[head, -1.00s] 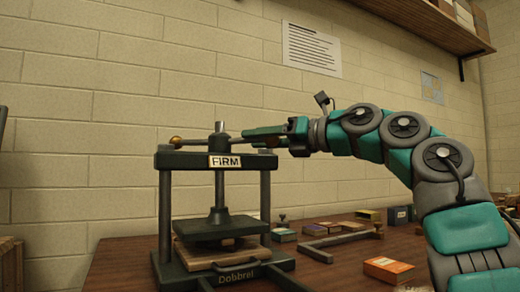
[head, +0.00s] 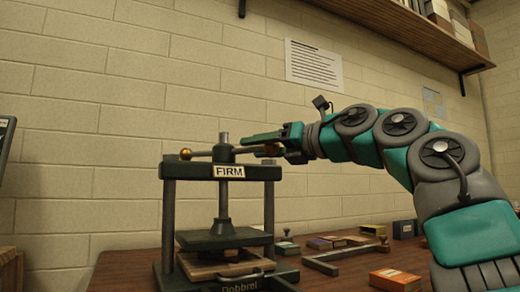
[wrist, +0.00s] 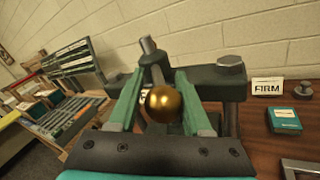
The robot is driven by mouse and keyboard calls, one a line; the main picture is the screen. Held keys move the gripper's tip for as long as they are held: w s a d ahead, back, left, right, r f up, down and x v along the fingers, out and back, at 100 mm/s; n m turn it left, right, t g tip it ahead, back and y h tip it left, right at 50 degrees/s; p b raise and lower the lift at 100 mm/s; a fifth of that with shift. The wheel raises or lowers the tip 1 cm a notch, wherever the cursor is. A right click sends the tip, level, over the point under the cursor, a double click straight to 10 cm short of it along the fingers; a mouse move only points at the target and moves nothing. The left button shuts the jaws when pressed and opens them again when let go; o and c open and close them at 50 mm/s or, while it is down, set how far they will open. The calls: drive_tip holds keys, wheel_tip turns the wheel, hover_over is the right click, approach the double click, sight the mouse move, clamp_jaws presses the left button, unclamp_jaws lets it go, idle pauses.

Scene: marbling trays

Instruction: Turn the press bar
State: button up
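The press (head: 221,172) stands on the table in the head view, with a white FIRM label on its dark top beam. The press bar (head: 200,153) crosses the post top above the beam, a brass ball on its left end. My gripper (head: 262,139) is at the bar's right end. In the wrist view, my gripper's (wrist: 160,78) two green fingers stand on either side of the bar (wrist: 157,76) and its brass ball (wrist: 164,103). Gaps show between fingers and bar, so it looks open around it. The platen (head: 223,238) sits low over a wooden board.
Boxes (head: 395,280) and a metal bracket (head: 335,258) lie on the table right of the press. A block wall is close behind. A shelf (head: 420,30) hangs at the upper right. The wrist view shows a rack (wrist: 78,62) at left.

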sight(278, 146)
drive_tip(key=o, duration=0.3)
drive_tip(key=shift+d+f, duration=0.1)
drive_tip(key=shift+d, duration=0.05)
drive_tip(key=b+v, duration=0.1)
drive_tip(key=v, duration=0.5)
drive_tip(key=shift+s+d+b, duration=0.15)
drive_tip(key=shift+d+b, duration=0.1)
drive_tip(key=shift+b, duration=0.1)
drive_tip(key=shift+s+d, duration=0.35)
idle(0.7)
